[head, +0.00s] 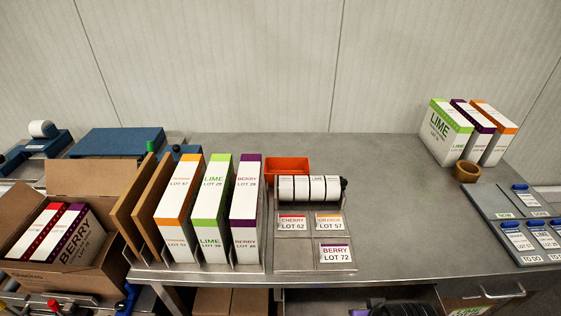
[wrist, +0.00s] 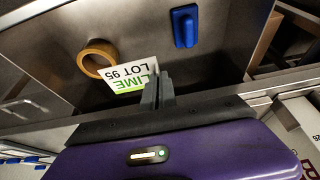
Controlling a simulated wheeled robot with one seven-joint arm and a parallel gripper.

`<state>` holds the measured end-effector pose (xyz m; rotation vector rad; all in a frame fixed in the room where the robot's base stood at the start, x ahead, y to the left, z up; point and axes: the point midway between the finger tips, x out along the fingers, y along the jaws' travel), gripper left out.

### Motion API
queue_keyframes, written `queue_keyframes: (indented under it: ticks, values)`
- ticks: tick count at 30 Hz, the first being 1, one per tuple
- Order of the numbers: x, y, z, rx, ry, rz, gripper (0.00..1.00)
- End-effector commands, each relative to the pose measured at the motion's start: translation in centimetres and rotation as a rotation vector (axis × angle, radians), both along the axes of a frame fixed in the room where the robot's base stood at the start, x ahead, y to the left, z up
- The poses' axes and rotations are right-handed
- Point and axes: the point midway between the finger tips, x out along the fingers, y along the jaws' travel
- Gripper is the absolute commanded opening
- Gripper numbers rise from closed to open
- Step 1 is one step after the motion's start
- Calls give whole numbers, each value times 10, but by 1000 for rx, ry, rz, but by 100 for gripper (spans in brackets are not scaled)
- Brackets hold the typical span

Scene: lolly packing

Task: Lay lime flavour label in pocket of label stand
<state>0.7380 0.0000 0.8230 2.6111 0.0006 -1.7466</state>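My gripper (wrist: 158,92) is shut on the edge of a white lime label (wrist: 128,77) with a green band, reading LIME LOT 95. The label juts out to the left of the fingers in the wrist view. The gripper is not in the head view. The label stand (head: 279,261) is on the table in the head view. Its upper pockets hold a cherry label (head: 292,223) and an orange label (head: 329,222). Its lower right pocket holds a berry label (head: 335,252). The lower left pocket (head: 293,252) is empty.
A label roll dispenser (head: 310,188) and an orange bin (head: 288,167) stand behind the label stand. Upright cartons (head: 212,215) stand close on its left. More boxes (head: 447,135), a brown ring (head: 467,172) and clipboards (head: 520,228) are at right. The table (head: 400,220) between is clear.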

Motion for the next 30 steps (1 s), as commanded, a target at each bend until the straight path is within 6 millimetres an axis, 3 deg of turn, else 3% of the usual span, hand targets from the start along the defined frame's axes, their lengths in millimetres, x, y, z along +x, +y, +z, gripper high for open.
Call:
queue_keyframes:
  ticks: [2,6,25,30]
  values:
    - [0,0,-15,0,0,0,0]
    - [0,0,-14,0,-2,0,0]
    - [0,0,58,0,-1,0,0]
    - [0,0,31,0,0,0,0]
